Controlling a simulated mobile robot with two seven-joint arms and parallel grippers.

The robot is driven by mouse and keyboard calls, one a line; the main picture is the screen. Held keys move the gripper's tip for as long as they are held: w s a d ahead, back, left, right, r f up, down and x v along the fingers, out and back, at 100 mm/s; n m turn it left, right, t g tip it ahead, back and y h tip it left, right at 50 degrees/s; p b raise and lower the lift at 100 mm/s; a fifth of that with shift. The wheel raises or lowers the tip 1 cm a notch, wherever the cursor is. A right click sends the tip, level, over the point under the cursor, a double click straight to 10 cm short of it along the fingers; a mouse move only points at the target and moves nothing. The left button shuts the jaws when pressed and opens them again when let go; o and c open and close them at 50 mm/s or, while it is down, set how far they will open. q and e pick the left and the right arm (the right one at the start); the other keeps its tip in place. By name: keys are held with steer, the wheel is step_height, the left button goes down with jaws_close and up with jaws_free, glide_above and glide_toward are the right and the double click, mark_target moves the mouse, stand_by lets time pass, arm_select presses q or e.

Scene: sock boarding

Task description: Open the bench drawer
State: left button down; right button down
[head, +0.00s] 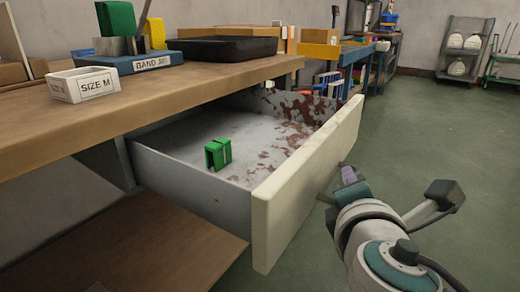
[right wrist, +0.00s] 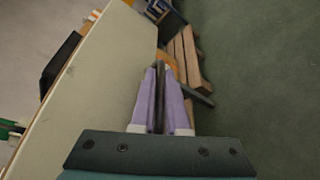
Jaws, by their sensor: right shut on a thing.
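The bench drawer (head: 305,190) is pulled well out from under the wooden bench top (head: 200,95). Its pale front panel also shows in the right wrist view (right wrist: 95,85). Inside, its grey floor is rust-stained, and a small green clip-shaped part (head: 218,153) lies on it. My right gripper (head: 347,174) is at the outer face of the drawer front. In the right wrist view its purple fingers (right wrist: 160,90) are shut on a thin dark bar, the drawer handle, mostly hidden between them. My left gripper is not in view.
On the bench stand a white "SIZE M" box (head: 84,85), a blue "BAND JIG" block (head: 125,65) with green and yellow pieces, and a black tray (head: 222,48). A lower wooden shelf (head: 150,245) lies below the drawer. Green floor (head: 450,130) is clear to the right.

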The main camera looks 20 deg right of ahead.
steer(key=shift+s+d+f+p, duration=0.1)
steer(key=shift+s+d+p, duration=0.2)
steer(key=shift+s+d, duration=0.6)
steer(key=shift+a, duration=0.1)
steer(key=c, duration=1.2)
jaws_free()
steer(key=shift+s, duration=0.1)
steer(key=p+v, duration=0.2)
steer(key=v, duration=0.7)
steer(key=shift+s+a, duration=0.2)
steer(key=shift+s, duration=0.15)
